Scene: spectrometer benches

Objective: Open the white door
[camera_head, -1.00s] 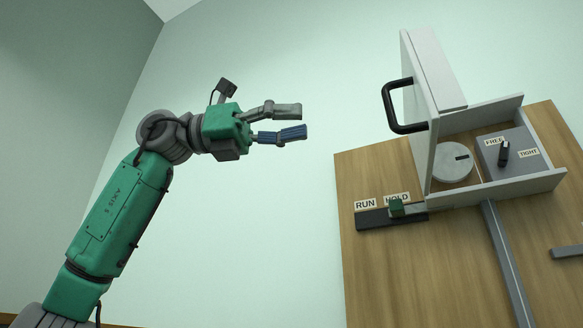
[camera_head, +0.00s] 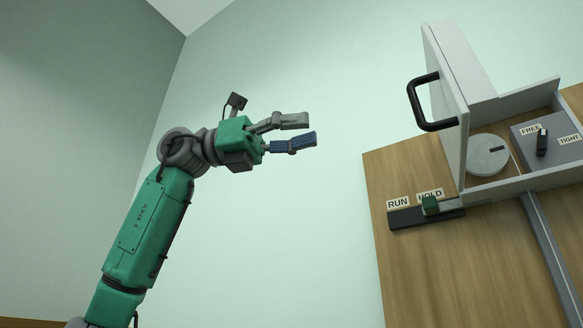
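The white door (camera_head: 446,95) stands swung out from a white box on a wooden panel, at the upper right of the head view. Its black handle (camera_head: 414,107) is on the door's left face. The box interior shows, with a round grey disc (camera_head: 487,154) and a grey plate holding a black knob (camera_head: 542,142) near labels FREE and TIGHT. My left gripper (camera_head: 314,131) is open and empty, left of the handle with a clear gap. My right gripper is out of view.
The wooden panel (camera_head: 430,270) carries a black slide with a green block (camera_head: 430,205), by labels RUN (camera_head: 398,203) and HOLD. A grey rail (camera_head: 550,245) runs down from the box. The space between my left gripper and the door is free.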

